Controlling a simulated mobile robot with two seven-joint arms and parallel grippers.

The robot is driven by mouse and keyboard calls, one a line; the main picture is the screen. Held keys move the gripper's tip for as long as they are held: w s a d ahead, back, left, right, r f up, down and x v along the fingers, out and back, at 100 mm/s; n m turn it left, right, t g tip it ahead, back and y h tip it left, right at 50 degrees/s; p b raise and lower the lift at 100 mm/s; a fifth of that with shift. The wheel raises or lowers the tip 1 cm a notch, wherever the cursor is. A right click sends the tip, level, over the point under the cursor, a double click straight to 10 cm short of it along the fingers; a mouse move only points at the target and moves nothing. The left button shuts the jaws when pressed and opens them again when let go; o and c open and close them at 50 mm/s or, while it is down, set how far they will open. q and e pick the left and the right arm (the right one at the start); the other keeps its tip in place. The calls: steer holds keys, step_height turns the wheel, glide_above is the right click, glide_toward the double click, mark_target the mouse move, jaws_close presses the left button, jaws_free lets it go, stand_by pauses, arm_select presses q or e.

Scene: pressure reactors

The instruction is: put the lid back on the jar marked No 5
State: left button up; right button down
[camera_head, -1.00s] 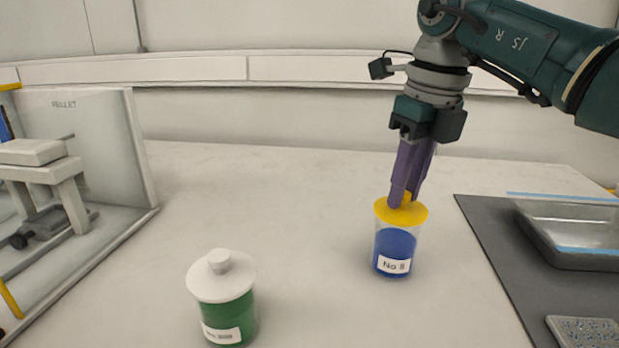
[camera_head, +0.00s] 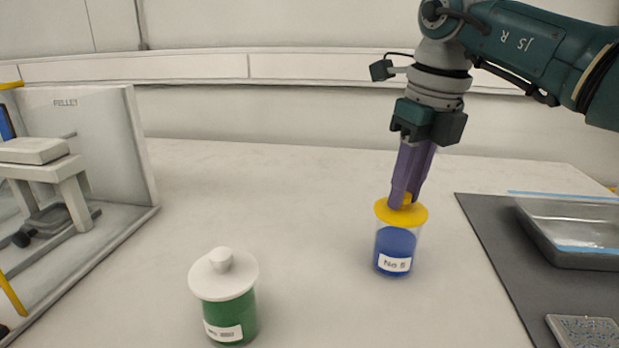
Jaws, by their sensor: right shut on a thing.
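The jar marked No 5 (camera_head: 393,250) stands upright on the white bench, right of the middle. It is clear with blue contents, and its label's last digit is a little blurred. The yellow lid (camera_head: 401,213) sits level at the jar's mouth; I cannot tell whether it is fully seated. My right gripper (camera_head: 404,199), with purple fingers, points down from above and is shut on the lid's knob, which the fingers mostly hide. My left gripper is not in view.
A second jar (camera_head: 231,315) with green contents and a white lid (camera_head: 223,276) stands at front left. A walled station (camera_head: 95,140) is at the left. A dark mat (camera_head: 490,245) with a metal tray (camera_head: 575,240) lies at the right. The bench between is clear.

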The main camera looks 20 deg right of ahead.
stand_by(0.3)
steer(key=shift+c, duration=0.6)
jaws_free()
step_height(320, 180, up, 3)
steer(key=p, duration=0.3)
steer(key=shift+r, duration=0.15)
steer(key=shift+r+p, duration=1.7)
steer(key=shift+r, duration=0.2)
jaws_close()
